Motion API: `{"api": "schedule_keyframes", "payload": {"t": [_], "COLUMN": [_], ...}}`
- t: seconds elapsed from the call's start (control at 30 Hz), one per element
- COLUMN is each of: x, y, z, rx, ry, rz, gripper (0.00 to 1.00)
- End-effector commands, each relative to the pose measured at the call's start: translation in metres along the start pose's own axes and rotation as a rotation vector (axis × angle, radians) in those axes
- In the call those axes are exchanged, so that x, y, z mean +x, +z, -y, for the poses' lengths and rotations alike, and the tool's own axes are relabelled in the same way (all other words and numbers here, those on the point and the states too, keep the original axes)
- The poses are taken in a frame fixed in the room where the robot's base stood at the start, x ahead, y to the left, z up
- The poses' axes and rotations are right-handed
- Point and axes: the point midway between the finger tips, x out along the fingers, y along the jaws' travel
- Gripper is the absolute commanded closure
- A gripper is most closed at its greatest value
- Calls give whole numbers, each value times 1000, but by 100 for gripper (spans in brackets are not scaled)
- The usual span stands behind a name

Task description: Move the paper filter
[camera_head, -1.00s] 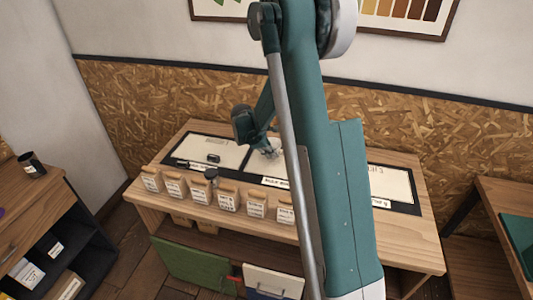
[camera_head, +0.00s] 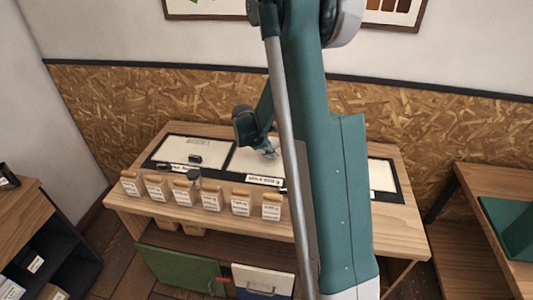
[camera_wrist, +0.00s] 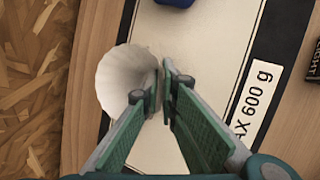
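The white paper filter (camera_wrist: 122,78), a round fluted cup, shows in the wrist view at the left. It overlaps the edge of a pale panel (camera_wrist: 185,40) with a dark border. My gripper (camera_wrist: 163,88) has its fingertips close together at the filter's right rim. The left finger overlaps the filter and the right finger is outside it. The thin wall appears pinched between the tips, though the contact is partly hidden. In the head view my gripper (camera_head: 268,152) is low over the middle panel of the mat, and I cannot make out the filter there.
A row of labelled jars (camera_head: 211,199) stands along the table's front edge. A small dark object (camera_head: 195,158) is on the left panel. In the wrist view, a blue object (camera_wrist: 174,2) is at the top and a dark labelled box (camera_wrist: 314,62) at the right.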

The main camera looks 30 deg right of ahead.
Motion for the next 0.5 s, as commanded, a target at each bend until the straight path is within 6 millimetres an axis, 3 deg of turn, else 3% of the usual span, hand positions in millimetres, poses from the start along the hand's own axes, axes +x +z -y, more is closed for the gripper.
{"api": "schedule_keyframes", "payload": {"t": [0.5], "x": [7], "y": [23], "z": [7], "rx": [1], "ry": [-1], "rz": [0], "gripper": [100]}}
